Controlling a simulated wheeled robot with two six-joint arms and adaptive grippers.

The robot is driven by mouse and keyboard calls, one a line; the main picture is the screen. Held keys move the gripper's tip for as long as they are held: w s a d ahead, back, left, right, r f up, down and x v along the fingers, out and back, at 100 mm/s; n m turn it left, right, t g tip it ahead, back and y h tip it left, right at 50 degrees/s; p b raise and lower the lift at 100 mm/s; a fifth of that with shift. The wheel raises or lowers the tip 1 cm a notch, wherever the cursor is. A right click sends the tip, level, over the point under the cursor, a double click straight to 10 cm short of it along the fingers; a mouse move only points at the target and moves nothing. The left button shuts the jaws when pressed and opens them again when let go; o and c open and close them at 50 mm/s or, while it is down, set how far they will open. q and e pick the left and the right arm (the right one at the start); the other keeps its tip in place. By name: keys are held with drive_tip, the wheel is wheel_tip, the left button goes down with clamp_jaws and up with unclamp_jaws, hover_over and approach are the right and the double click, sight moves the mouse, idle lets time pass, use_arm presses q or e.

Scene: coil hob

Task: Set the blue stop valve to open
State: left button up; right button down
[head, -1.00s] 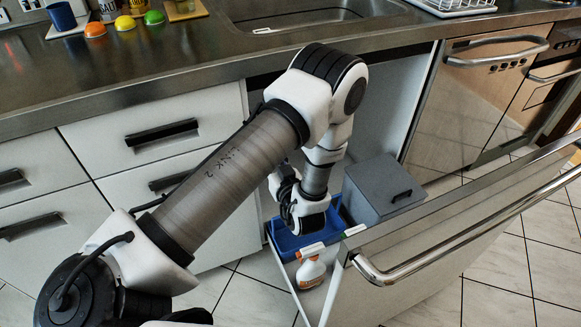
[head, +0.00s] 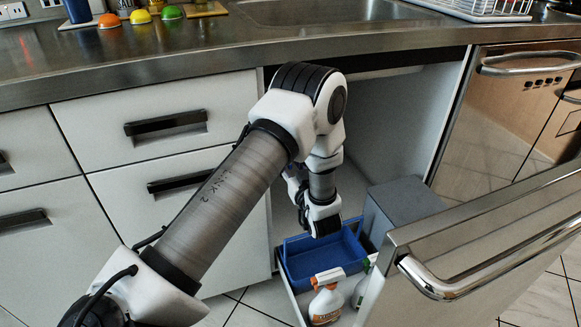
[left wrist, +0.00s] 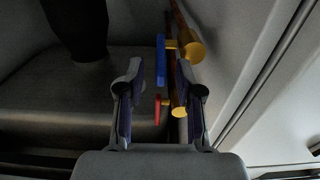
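The blue stop valve handle (left wrist: 161,60) shows in the left wrist view as a narrow upright bar, joined by a short stem to a brass valve body (left wrist: 191,47). A red handle (left wrist: 157,110) on another brass fitting (left wrist: 178,111) is below it in the picture. My left gripper (left wrist: 160,72) is open, with one finger on each side of the blue handle's lower part in the picture. I cannot tell whether either finger touches it. In the head view my left arm reaches into the cabinet under the sink and hides the valve. My right gripper is out of view.
The pulled-out drawer front with its steel handle (head: 490,262) stands at the right. Inside are a blue tub (head: 300,262), a spray bottle (head: 326,302) and a grey bin (head: 400,205). A dark cylinder (left wrist: 75,28) shows in the left wrist view.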

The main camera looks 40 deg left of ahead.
use_arm(q)
clamp_jaws()
drive_tip(key=shift+f+b, duration=0.3)
drive_tip(key=shift+f+y+b, duration=0.25)
drive_tip(key=shift+y+b, duration=0.1)
drive_tip(key=shift+y, duration=0.15)
drive_tip(key=shift+d+t, duration=0.1)
drive_tip(key=shift+t, duration=0.2)
drive_tip(key=shift+r, duration=0.2)
unclamp_jaws()
